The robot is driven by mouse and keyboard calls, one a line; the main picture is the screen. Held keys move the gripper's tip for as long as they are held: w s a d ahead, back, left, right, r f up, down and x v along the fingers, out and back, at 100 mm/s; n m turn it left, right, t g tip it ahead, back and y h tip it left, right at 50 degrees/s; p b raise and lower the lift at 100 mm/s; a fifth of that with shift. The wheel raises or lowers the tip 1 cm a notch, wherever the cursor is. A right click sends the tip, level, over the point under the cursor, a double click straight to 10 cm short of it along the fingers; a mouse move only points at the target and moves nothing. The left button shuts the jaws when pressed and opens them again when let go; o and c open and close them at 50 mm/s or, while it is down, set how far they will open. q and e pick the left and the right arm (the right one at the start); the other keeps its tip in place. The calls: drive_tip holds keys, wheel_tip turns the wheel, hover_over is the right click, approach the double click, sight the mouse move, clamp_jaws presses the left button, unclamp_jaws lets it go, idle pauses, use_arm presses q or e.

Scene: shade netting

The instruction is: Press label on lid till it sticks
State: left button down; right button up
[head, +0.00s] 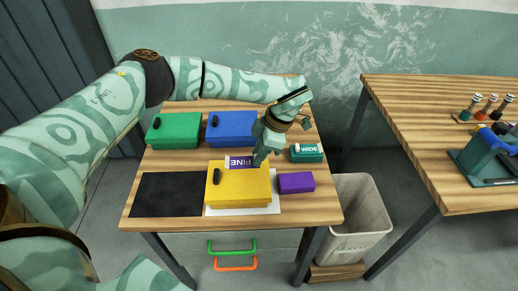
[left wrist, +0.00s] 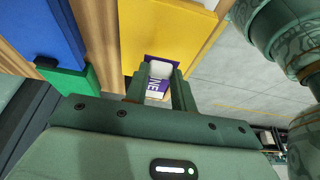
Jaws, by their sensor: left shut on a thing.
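The label (head: 238,162) is purple and white and reads FINE; in the left wrist view the label (left wrist: 160,78) shows between the fingers. My left gripper (head: 259,160) is shut on its right end, at the back edge of the yellow box (head: 240,192). The yellow box has a flat lid with a dark handle at its left and sits on a white sheet (head: 211,211). In the left wrist view the yellow box (left wrist: 150,25) lies just beyond the label. I cannot tell whether the label touches the lid. My right gripper is out of view.
A green box (head: 172,133) and a blue box (head: 231,122) stand behind. A dark mat (head: 165,194) lies left. A small green WIDE box (head: 306,156) and a purple box (head: 296,183) stand right. A bin (head: 353,225) stands between the table and another bench (head: 435,125).

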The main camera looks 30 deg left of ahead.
use_arm(q)
drive_tip(key=shift+r+p, duration=0.15)
drive_tip(key=shift+p, duration=0.2)
drive_tip(key=b, duration=0.2)
hover_over(254, 178)
drive_tip(key=w+d, duration=0.1)
wheel_tip(254, 178, down, 5)
drive_tip(key=shift+d+r, duration=0.1)
drive_tip(key=shift+f+b, duration=0.3)
drive_tip(key=shift+f, duration=0.65)
drive_tip(key=shift+f, duration=0.35)
drive_tip(key=c, duration=1.1)
unclamp_jaws()
drive_tip(key=shift+r, duration=0.1)
drive_tip(key=p+v, duration=0.1)
drive_tip(key=v, duration=1.5)
drive_tip(key=shift+d, duration=0.15)
